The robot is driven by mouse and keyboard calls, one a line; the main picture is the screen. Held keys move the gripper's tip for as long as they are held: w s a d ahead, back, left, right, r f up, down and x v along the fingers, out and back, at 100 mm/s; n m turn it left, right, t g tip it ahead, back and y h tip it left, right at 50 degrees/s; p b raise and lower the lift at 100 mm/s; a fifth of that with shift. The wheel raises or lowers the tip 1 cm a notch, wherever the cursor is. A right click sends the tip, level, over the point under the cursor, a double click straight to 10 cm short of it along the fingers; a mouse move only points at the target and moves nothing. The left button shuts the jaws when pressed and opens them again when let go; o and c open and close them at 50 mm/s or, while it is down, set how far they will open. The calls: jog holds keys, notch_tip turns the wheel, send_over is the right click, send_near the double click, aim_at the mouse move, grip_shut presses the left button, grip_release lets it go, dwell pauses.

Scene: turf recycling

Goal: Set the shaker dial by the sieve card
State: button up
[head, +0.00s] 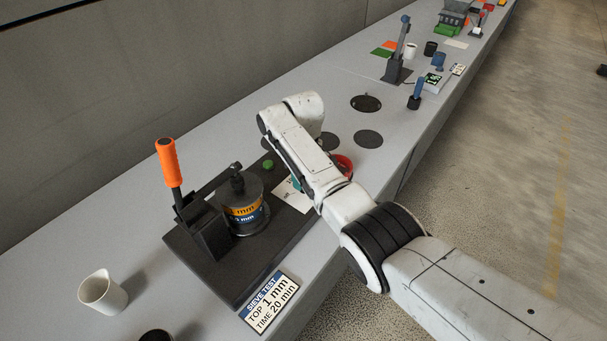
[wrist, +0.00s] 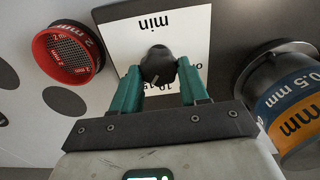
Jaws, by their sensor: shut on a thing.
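The sieve card (head: 268,303) lies at the bench's front edge and reads SIEVE TEST, TOP 1 mm, TIME 20 min. The shaker dial is a black knob (wrist: 158,62) on a white plate (wrist: 190,28) marked "min", seen upside down in the wrist view. A pale pointer line shows on the knob's near side, towards the printed 10 and 15; its exact setting is unclear. My gripper (wrist: 159,76) has its teal fingers shut on the knob, one on each side. In the head view my arm hides the knob, and part of the plate (head: 287,197) shows.
A sieve stack with orange and blue bands (head: 243,213) stands on the dark shaker base, under a clamp with an orange handle (head: 167,162). A green button (head: 268,164) is behind the plate. A red sieve (wrist: 68,52) is close by. A white cup (head: 102,292) stands front left.

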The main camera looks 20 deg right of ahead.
jog(key=shift+r+m, duration=0.1)
jog(key=shift+m, duration=2)
jog(key=shift+d, duration=0.1)
jog(key=o, duration=1.1)
jog(key=shift+c, duration=0.2)
notch_tip(320, 180, up, 11)
jog(key=shift+f, duration=0.2)
